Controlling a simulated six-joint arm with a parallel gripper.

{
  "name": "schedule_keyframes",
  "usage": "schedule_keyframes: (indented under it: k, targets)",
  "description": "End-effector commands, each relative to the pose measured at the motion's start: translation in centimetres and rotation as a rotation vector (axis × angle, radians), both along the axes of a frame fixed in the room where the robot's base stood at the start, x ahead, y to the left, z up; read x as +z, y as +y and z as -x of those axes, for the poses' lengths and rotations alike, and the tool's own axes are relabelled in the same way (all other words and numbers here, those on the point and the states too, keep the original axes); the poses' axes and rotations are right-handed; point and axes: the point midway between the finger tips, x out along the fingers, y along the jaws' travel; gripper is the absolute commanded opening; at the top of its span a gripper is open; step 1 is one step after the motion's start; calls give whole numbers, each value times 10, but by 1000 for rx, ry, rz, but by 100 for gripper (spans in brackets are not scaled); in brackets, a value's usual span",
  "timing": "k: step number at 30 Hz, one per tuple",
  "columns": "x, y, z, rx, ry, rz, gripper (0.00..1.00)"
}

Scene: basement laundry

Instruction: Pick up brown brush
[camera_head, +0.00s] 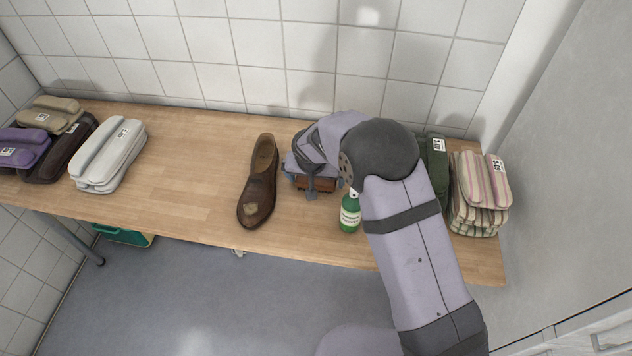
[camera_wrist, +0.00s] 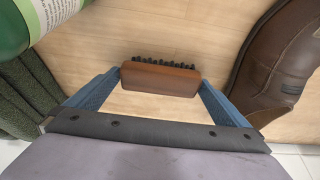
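The brown brush (camera_wrist: 160,78) is a small wooden block with dark bristles along its far side in the wrist view. In the head view it shows partly under my gripper (camera_head: 316,183), between the shoe and the green bottle. In the wrist view, my gripper (camera_wrist: 162,82) has its two blue fingers wide apart, one at each end of the brush. The fingertips are very close to the brush ends; whether they touch is hard to tell. The brush appears to be at the tabletop.
A brown shoe (camera_head: 258,185) lies left of the brush. A green bottle (camera_head: 350,212) stands close on the right. Folded green (camera_head: 436,160) and striped (camera_head: 480,190) cloths lie farther right. White folded cloth (camera_head: 108,155) lies left on the wooden table (camera_head: 190,180), with bare tabletop between.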

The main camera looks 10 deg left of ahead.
Motion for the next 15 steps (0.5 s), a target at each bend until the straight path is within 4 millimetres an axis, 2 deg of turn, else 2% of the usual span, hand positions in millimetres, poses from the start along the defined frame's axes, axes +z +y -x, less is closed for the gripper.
schedule_keyframes:
  k: [1,4,15]
  targets:
    - [0,0,0,0,0,0,90]
    - [0,0,0,0,0,0,67]
    - [4,0,0,0,-1,0,66]
